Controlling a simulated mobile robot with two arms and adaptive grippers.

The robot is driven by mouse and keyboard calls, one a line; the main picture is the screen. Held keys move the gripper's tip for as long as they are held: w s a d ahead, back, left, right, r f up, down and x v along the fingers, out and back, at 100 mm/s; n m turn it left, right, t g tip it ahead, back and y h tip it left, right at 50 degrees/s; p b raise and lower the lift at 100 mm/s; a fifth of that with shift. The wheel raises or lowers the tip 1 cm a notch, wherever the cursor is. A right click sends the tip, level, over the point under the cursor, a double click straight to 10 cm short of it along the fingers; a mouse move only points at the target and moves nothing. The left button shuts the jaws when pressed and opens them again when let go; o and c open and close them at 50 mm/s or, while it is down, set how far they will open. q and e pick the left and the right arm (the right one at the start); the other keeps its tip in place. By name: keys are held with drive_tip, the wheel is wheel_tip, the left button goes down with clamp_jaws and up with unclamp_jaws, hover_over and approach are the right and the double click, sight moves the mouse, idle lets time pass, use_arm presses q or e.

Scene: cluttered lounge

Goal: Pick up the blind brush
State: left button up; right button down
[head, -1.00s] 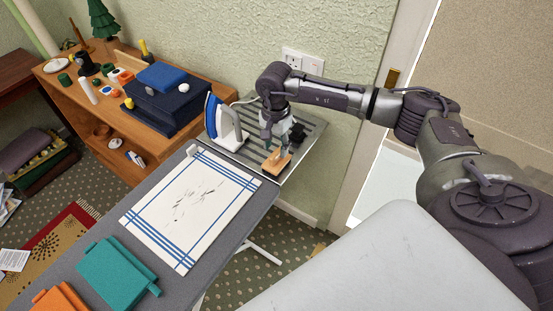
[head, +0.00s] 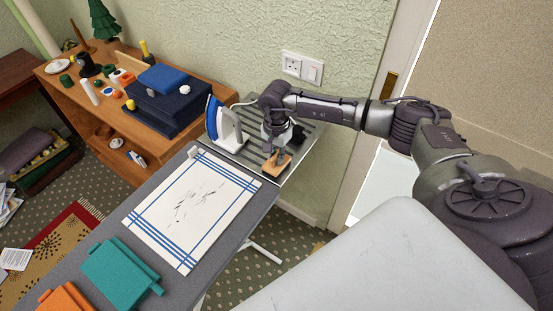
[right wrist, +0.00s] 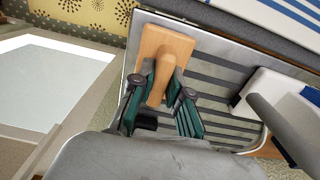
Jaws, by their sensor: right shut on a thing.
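The blind brush (head: 275,171) is a light wooden block with a rounded wooden handle. It is on or just above the ribbed metal rest (head: 301,146) at the far end of the ironing board. My right gripper (head: 277,158) points down at it. In the right wrist view, the gripper's green-padded fingers (right wrist: 158,96) are on either side of the handle of the brush (right wrist: 172,48), shut on it. Whether the block touches the rest is unclear. My left gripper is not in view.
A white and blue iron (head: 226,128) stands close left of the gripper. A striped cloth (head: 190,205) lies on the grey board. Teal (head: 118,265) and orange folded items lie nearer. A wooden shelf with clutter stands left, and the wall is close behind.

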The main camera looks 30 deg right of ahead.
drive_tip(key=shift+r, duration=0.1)
drive_tip(key=shift+r+b, duration=0.3)
drive_tip(key=shift+r, duration=0.1)
drive_tip(key=r, duration=0.1)
drive_tip(key=r+b, duration=0.1)
drive_tip(key=d+r+b, duration=0.1)
drive_tip(key=shift+s+r, duration=0.25)
drive_tip(key=shift+s, duration=0.05)
drive_tip(key=s+d+r+b, duration=0.3)
drive_tip(key=s+d+r, duration=0.3)
drive_tip(key=d, duration=0.2)
drive_tip(key=shift+s+r, duration=0.3)
drive_tip(key=shift+s, duration=0.1)
